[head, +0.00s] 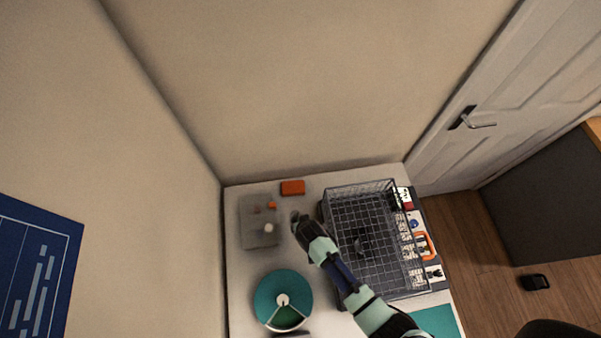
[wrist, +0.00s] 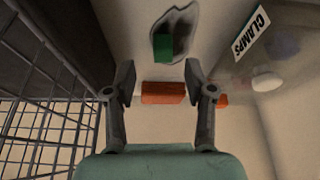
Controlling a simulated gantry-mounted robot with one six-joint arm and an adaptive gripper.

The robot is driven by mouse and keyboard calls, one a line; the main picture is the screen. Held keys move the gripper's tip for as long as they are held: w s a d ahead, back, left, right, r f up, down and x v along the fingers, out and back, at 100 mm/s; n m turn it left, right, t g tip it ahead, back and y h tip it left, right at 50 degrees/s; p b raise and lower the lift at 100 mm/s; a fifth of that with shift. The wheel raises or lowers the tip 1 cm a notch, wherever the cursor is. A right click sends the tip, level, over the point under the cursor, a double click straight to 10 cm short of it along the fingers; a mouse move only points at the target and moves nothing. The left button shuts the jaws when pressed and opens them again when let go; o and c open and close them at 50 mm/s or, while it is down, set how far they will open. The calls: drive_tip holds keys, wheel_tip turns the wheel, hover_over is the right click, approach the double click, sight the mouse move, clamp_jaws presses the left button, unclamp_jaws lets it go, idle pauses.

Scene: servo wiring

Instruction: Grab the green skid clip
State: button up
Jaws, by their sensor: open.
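The green skid clip (wrist: 163,45) shows in the wrist view as a small green block. It lies on a grey, irregular flat piece (wrist: 182,22) on the pale tabletop. My gripper (wrist: 158,76) is open and empty, with the clip ahead of and between the line of its two fingertips, apart from both. In the head view my gripper (head: 299,222) is over the table between the grey tray and the wire basket. I cannot make out the clip in the head view.
A wire basket (head: 327,215) stands right of my gripper. A translucent tray (head: 252,238), labelled CLAMPS (wrist: 251,35) in the wrist view, lies left. An orange block (head: 293,187) sits at the back; a teal round dish (head: 265,296) is in front. Bare tabletop lies between.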

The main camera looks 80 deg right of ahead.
drive_tip(key=b+x, duration=0.1)
drive_tip(key=x, duration=0.4)
drive_tip(key=shift+w+d, duration=0.1)
drive_tip(key=shift+w, duration=0.1)
drive_tip(key=shift+c, duration=0.2)
drive_tip(key=c, duration=0.9)
